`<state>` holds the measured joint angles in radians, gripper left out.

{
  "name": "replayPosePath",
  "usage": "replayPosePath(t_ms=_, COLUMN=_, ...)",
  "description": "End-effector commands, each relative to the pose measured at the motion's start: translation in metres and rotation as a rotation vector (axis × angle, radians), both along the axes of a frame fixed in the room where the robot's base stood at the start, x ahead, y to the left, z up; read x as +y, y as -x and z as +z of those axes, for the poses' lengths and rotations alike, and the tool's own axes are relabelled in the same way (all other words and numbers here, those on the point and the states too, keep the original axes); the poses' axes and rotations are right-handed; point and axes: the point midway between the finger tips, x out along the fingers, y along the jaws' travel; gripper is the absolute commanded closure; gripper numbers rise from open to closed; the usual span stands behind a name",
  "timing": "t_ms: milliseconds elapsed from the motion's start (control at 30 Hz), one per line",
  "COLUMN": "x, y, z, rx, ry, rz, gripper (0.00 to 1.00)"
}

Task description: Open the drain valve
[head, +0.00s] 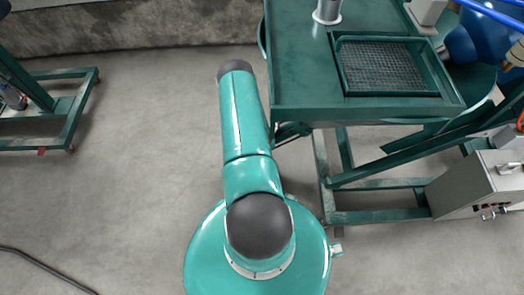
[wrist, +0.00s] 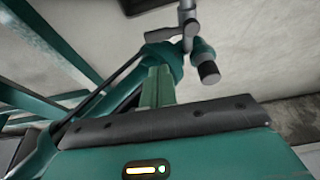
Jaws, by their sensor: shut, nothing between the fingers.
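In the wrist view, a grey metal valve (wrist: 187,40) with a short crosswise bar and a round stub end sits on a teal pipe fitting at top centre. I take this to be the drain valve; its open or closed state cannot be told. My gripper (wrist: 158,72) is shut and empty, its green fingers pointing up the picture toward the fitting. The fingertips overlap the fitting in the picture, just below and left of the valve; whether they touch it cannot be told. In the head view my arm hides the gripper, and I cannot make out the valve.
A green workbench (head: 295,92) with a mesh-bottomed basin (head: 388,68) stands at upper right in the head view. A grey control box (head: 478,188) sits beside its lower frame. A green stand (head: 62,120) is at far left. Concrete floor between is mostly clear, with a dark cable at lower left.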

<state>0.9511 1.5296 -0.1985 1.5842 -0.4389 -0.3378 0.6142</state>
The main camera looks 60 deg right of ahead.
Motion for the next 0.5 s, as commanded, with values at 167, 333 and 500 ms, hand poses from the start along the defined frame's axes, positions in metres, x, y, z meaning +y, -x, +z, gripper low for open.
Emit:
replayPosePath(t_ms=167, x=-0.008, y=-0.004, z=-0.032, rx=0.0, ry=-0.001, rz=0.0, gripper=1.0)
replayPosePath(t_ms=333, x=-0.017, y=-0.008, z=-0.056, rx=0.0, ry=-0.001, rz=-0.001, gripper=1.0)
replayPosePath(t_ms=500, x=-0.022, y=-0.011, z=-0.07, rx=0.0, ry=0.0, rz=-0.001, gripper=1.0)
